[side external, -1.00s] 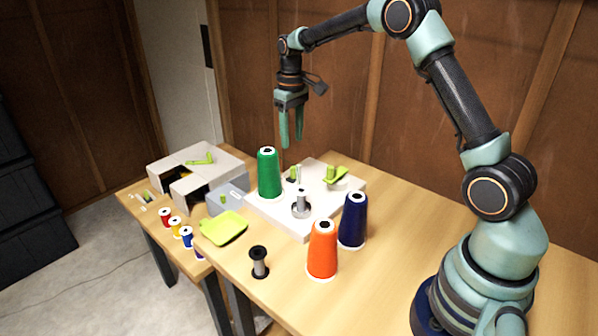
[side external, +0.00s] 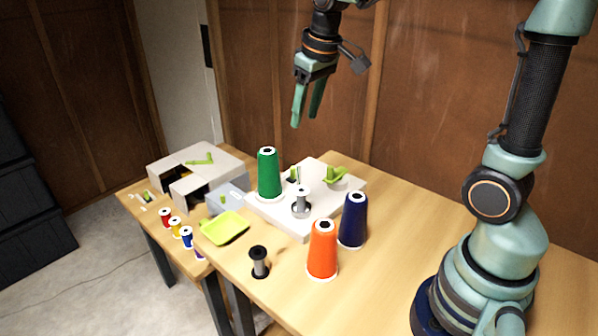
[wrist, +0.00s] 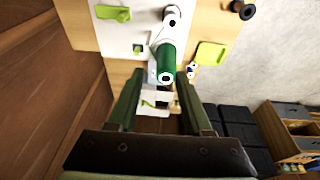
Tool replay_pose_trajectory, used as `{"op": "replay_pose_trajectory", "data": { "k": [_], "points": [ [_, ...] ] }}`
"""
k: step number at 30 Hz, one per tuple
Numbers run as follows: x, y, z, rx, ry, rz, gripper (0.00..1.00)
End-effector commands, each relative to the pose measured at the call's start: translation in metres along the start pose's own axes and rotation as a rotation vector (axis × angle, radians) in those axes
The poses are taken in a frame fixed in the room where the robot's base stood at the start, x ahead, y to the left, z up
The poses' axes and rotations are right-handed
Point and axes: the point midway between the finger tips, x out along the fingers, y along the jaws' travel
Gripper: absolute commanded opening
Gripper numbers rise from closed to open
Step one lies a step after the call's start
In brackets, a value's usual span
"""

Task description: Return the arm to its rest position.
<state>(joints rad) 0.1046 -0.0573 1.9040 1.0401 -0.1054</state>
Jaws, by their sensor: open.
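My gripper (side external: 307,106) is raised well above the table near the wooden wall, its two green fingers apart with nothing between them. It also shows open in the wrist view (wrist: 154,90), pointing down over the scene. The green thread cone (side external: 268,174) stands upright on the white base plate (side external: 308,229), below and left of my gripper and apart from it. The wrist view shows the green cone (wrist: 166,62) from above, ahead of the fingertips. My upper arm stands nearly upright at the right, and its elbow is out of the frame.
An orange cone (side external: 322,250) and a navy cone (side external: 352,220) stand on the table (side external: 410,215). A black spool (side external: 259,262), a lime tray (side external: 225,228) and a grey-white machine (side external: 200,170) are at the left. Small colored spools (side external: 175,226) line the left edge. The table's right part is clear.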

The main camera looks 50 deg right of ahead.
Motion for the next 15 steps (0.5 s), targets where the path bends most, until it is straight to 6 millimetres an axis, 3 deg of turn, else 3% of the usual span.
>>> {"op": "replay_pose_trajectory", "data": {
  "k": [6,15],
  "points": [
    [-0.024,-0.021,0.046,0.000,0.103,-0.005,0.50],
    [-0.027,-0.038,0.099,0.004,0.213,-0.021,0.50]
  ]
}}
